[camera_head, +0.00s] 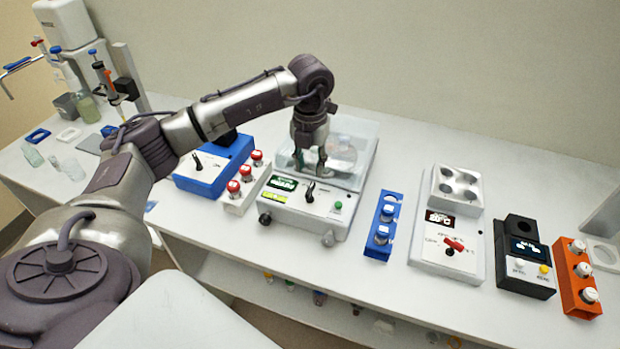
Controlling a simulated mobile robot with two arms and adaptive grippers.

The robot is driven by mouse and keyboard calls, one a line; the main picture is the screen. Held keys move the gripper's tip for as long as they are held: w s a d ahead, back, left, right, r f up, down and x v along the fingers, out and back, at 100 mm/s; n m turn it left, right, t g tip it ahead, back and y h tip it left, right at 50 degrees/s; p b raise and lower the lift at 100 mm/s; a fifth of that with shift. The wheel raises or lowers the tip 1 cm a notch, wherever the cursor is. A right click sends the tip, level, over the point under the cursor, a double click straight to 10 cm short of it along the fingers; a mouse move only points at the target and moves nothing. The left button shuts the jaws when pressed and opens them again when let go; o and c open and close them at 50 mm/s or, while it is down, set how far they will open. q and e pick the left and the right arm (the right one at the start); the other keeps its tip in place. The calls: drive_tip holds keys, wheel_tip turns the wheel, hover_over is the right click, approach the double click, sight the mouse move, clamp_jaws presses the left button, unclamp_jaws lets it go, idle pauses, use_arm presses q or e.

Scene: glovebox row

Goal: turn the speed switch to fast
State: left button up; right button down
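My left gripper (311,163) points down over the front of the white machine with a clear lid (290,212). Its fingertips are close behind and above a black switch (310,190) on that machine's front panel; I cannot tell whether they touch it. The fingers are small and dark, and their opening is unclear. The panel also has lit displays (284,183) and a green button (338,205). Another black switch (197,160) is on the blue device (208,179) to the left. Switch labels are too small to read. My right gripper is not in view.
A rack with red-capped vials (246,174) stands left of the machine, a blue rack (377,243) right of it. Farther right are a white block heater with a red knob (454,244), a black device (524,281) and an orange rack (573,268). The front bench edge is clear.

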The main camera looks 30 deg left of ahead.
use_arm(q)
wheel_tip(320, 180, up, 5)
drive_tip(key=shift+r, duration=0.1)
idle(0.6)
